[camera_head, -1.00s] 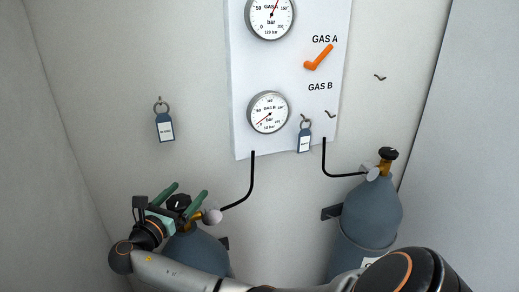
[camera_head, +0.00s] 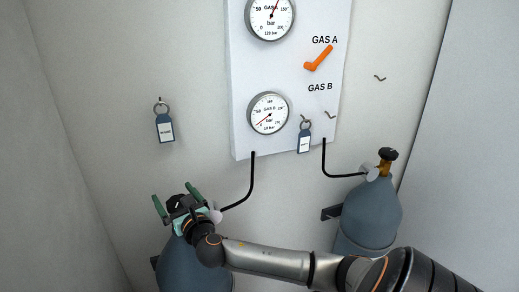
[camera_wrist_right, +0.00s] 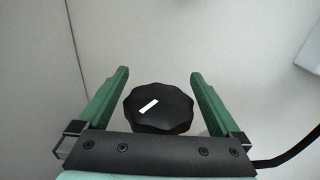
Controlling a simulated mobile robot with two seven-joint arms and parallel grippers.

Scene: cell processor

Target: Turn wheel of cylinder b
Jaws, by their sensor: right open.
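The left grey cylinder (camera_head: 190,268) has a black lobed wheel (camera_head: 178,202) on top. My right gripper (camera_head: 174,197) is over this wheel, its two green fingers open on either side. In the right wrist view the wheel (camera_wrist_right: 165,118), with a white mark, sits between the open fingers (camera_wrist_right: 159,77). Gaps show between the wheel and both fingers. My arm hides part of the left cylinder, and no letter is readable on it. The right grey cylinder (camera_head: 368,215) has its own dark wheel (camera_head: 388,154). My left gripper is not in view.
A white panel (camera_head: 290,75) on the back wall carries two gauges, an orange lever (camera_head: 318,58) and GAS A and GAS B lettering. Black hoses (camera_head: 250,185) run from the panel to the cylinders. Blue tags (camera_head: 164,128) hang above. Walls close in on both sides.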

